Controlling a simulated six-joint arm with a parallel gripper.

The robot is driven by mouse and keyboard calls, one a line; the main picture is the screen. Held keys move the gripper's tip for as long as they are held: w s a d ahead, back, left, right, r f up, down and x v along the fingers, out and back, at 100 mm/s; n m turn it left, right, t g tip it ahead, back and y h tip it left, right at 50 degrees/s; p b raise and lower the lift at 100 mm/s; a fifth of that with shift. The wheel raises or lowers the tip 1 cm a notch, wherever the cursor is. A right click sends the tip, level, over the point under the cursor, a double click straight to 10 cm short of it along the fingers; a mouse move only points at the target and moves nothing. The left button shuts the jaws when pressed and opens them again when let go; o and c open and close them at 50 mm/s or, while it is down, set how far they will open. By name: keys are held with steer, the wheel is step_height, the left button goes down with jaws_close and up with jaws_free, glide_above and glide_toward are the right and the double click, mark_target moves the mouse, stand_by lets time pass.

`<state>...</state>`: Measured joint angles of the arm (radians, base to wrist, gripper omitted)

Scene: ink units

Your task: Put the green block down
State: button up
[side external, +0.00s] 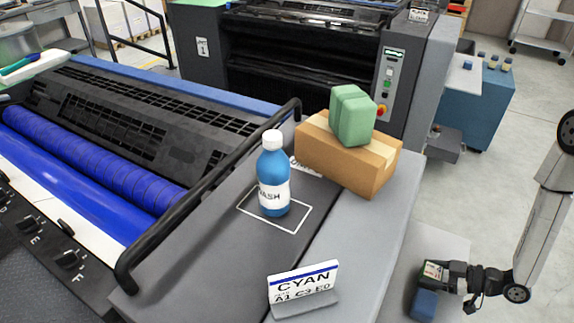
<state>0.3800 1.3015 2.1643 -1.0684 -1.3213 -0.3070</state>
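The green block (351,115) is a ribbed, rounded block resting on top of a brown cardboard box (345,158), slightly tilted in the picture. My gripper (432,284) is at the lower right, well away from the green block and lower in the picture. A small blue block (424,304) shows right at the gripper's end. I cannot tell whether the fingers are closed on it, as they are small and partly hidden.
A blue wash bottle (273,180) stands inside a white outlined square on the grey ledge. A CYAN sign (303,288) stands nearer. A black rail (205,190) borders the blue rollers (90,170). A blue cabinet (477,105) holds small blocks.

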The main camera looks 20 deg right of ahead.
mark_target(433, 271)
jaws_close()
steer(key=shift+r, duration=0.2)
steer(key=shift+r, duration=4.8)
steer(key=shift+w+r, duration=0.1)
steer(key=w+d+r+m+t+h, duration=0.4)
steer(key=w+d+r+m+h, duration=0.5)
steer(key=r, duration=0.5)
steer(key=shift+w+d+h, duration=0.3)
steer(key=shift+w+d, duration=0.2)
steer(key=shift+w, duration=0.05)
